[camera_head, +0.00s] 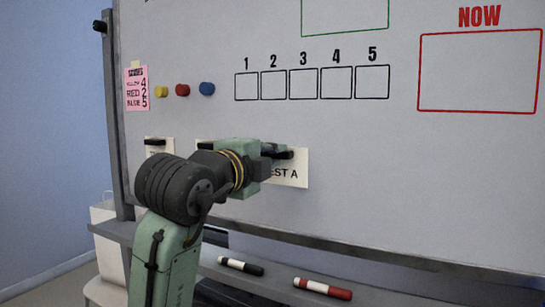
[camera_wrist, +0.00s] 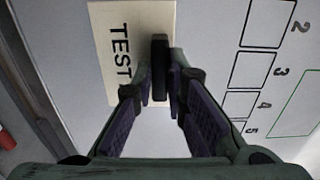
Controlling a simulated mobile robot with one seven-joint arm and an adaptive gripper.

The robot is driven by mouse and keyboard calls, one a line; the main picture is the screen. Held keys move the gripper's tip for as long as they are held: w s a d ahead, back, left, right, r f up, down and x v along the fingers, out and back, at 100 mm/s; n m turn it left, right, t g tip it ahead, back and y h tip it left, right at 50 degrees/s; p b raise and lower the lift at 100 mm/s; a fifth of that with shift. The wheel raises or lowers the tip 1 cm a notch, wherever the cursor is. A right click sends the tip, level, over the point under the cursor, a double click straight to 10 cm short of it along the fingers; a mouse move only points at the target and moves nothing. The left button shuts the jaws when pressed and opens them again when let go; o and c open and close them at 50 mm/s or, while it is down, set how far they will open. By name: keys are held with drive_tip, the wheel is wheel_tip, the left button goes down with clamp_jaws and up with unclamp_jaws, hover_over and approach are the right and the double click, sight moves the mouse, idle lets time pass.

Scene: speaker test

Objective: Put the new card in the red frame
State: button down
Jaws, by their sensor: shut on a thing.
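A cream card reading "TEST A" (camera_head: 294,177) is on the whiteboard, partly hidden behind my gripper (camera_head: 274,153). The wrist view shows the card (camera_wrist: 110,25) with "TEST" readable and its last letter hidden. A black magnet bar (camera_wrist: 160,62) lies at the card's edge, between my fingertips (camera_wrist: 160,92). My gripper is shut on this bar; whether the card itself is touched I cannot tell. The red frame (camera_head: 480,72), under the red word "NOW", is empty at the board's upper right. Another small card (camera_head: 157,147) with a black bar is at the left, partly hidden by my arm.
Yellow (camera_head: 161,91), red (camera_head: 182,90) and blue (camera_head: 207,88) magnets sit beside a pink note (camera_head: 137,89). Numbered boxes (camera_head: 304,83) and part of a green frame (camera_head: 345,32) are above. A black marker (camera_head: 241,266) and a red marker (camera_head: 322,289) lie on the tray.

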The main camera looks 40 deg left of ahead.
drive_tip(key=shift+v, duration=1.3)
